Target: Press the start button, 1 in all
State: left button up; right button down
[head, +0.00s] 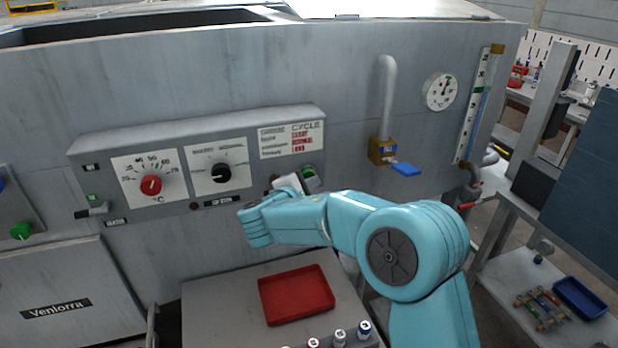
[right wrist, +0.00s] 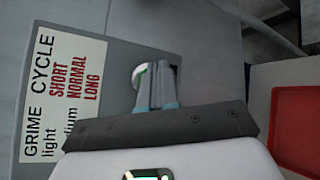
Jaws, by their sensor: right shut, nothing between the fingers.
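The start button appears to be the green round part (head: 310,175) at the lower right of the grey control panel, below the cycle label. My right gripper (head: 289,183) is just left of it in the head view and covers part of it. My right gripper (right wrist: 164,70) is shut and empty there. I cannot tell whether the fingertips touch the button. My left gripper is not in view.
The panel has a red knob (head: 151,185) and a black knob (head: 221,173). A brass valve with a blue handle (head: 405,169) is to the right. Below, a red tray (head: 296,295) lies on a grey surface with several small bottles at its front.

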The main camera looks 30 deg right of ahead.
jog(key=shift+w+d, duration=0.15)
jog(key=shift+w, duration=0.45)
dwell(0.9)
jog(key=shift+s+a+b, duration=0.25)
jog(key=shift+s+b, duration=0.65)
jog(key=shift+s, duration=0.05)
jog(key=s+b, duration=0.1)
jog(key=s, duration=0.1)
jog(key=s+a+b, duration=0.1)
jog(key=s+b, duration=0.1)
jog(key=shift+s+a, duration=0.1)
jog(key=shift+s, duration=0.3)
